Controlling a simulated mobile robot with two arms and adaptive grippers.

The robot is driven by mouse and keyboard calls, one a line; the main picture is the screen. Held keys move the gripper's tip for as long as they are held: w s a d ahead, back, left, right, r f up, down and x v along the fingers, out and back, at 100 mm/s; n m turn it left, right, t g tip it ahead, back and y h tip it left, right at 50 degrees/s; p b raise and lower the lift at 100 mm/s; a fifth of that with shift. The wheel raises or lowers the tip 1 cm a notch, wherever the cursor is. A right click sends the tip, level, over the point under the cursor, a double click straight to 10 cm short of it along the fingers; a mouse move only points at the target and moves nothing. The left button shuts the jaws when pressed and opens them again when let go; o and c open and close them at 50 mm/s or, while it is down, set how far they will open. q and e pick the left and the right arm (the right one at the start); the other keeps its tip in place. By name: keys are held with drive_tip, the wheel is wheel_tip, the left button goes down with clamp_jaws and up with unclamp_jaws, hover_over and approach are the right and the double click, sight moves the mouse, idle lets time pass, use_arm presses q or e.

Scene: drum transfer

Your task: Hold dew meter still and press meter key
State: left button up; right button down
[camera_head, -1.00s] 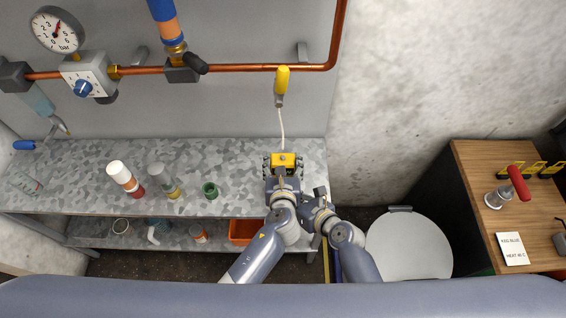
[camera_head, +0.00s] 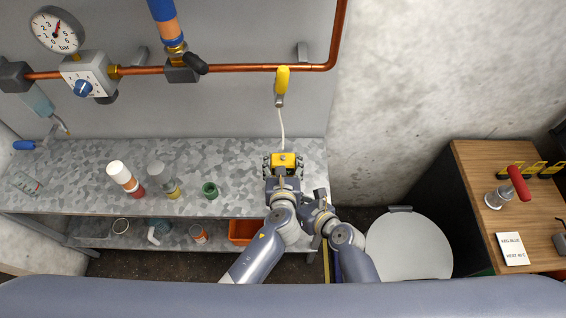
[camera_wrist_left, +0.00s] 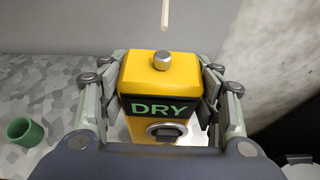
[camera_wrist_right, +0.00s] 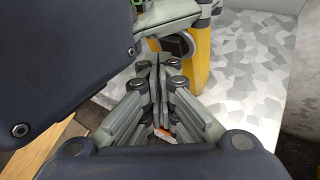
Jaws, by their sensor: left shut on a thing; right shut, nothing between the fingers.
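The yellow dew meter (camera_head: 284,160) stands on the metal bench, with my left gripper (camera_head: 283,165) shut around its sides. In the left wrist view the meter (camera_wrist_left: 160,78) sits between the fingers; its dark display reads "DRY" in green, and a round key (camera_wrist_left: 167,131) shows below it. In the right wrist view the meter (camera_wrist_right: 197,65) is upright, partly hidden by my left gripper, and the key (camera_wrist_right: 181,43) shows at its front. My right gripper (camera_wrist_right: 160,65) is shut and empty, close below and in front of the meter, apart from the key as far as I can see.
A white-lidded drum (camera_head: 408,245) and a wooden-topped cabinet (camera_head: 480,165) are at right.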

use_arm(q)
drive_tip(key=shift+f, duration=0.1)
use_arm(e)
drive_tip(key=s, duration=0.6)
idle(0.6)
use_arm(q)
drive_tip(key=o, duration=1.5)
drive_tip(key=shift+c, duration=0.2)
drive_tip(key=shift+s, duration=0.1)
